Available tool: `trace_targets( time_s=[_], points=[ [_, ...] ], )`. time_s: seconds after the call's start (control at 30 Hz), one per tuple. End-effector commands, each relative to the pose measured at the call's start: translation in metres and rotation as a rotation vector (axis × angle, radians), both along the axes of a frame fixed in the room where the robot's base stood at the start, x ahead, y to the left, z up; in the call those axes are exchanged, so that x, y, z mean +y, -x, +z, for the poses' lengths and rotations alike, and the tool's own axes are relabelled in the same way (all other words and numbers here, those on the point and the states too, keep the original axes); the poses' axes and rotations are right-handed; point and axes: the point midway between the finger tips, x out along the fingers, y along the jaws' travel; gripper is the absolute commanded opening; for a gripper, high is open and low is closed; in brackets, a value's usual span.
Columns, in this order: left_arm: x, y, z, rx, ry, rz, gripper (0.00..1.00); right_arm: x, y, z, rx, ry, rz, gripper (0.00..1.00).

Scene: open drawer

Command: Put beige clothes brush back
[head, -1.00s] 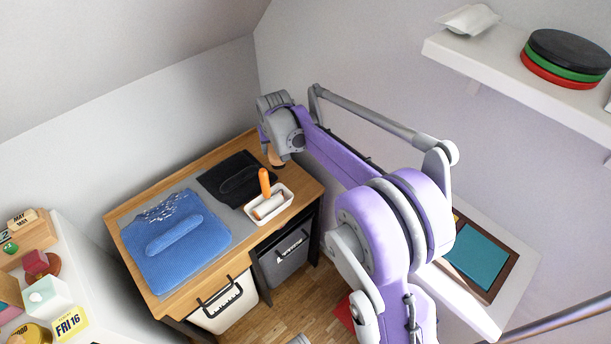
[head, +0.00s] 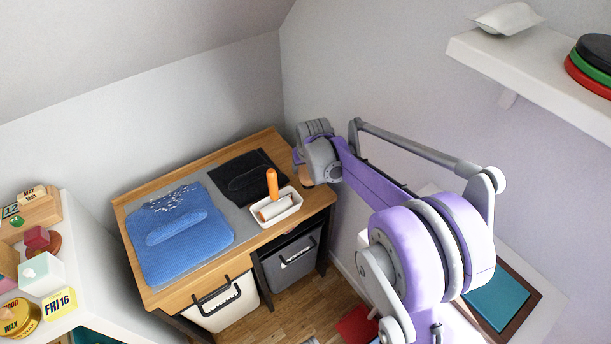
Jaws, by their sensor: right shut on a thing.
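My right gripper (head: 304,174) is over the right end of the wooden desk, beside the white tray. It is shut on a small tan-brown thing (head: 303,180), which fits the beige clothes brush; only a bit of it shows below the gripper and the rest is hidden. I cannot tell whether it touches the desk. My left gripper is not in view.
The desk (head: 300,143) holds a blue cloth (head: 165,258), a black cloth (head: 235,165) and a white tray (head: 290,212) with an orange-handled roller (head: 272,186). A white bin (head: 225,310) and a grey bin (head: 290,262) are below. A shelf (head: 500,62) juts out upper right.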

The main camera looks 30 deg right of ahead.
Motion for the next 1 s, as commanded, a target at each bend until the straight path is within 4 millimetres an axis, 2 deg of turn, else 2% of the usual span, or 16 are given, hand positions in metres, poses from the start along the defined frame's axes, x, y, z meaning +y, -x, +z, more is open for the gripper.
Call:
trace_targets(
  time_s=[0.23, 0.63, 0.67, 0.7, 1.0],
  points=[
    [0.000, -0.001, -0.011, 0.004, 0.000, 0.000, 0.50, 0.000, 0.000, -0.034, 0.000, 0.000, 0.000, 0.18],
    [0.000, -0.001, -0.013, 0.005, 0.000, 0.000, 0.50, 0.000, 0.000, -0.038, 0.000, 0.000, 0.000, 0.18],
    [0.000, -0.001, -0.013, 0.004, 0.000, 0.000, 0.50, 0.000, 0.000, -0.038, 0.000, 0.000, 0.000, 0.68],
    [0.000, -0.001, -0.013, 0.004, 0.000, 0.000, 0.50, 0.000, 0.000, -0.037, 0.000, 0.000, 0.000, 0.75],
    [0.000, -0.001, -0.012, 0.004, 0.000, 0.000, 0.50, 0.000, 0.000, -0.036, 0.000, 0.000, 0.000, 0.75]
  ],
)
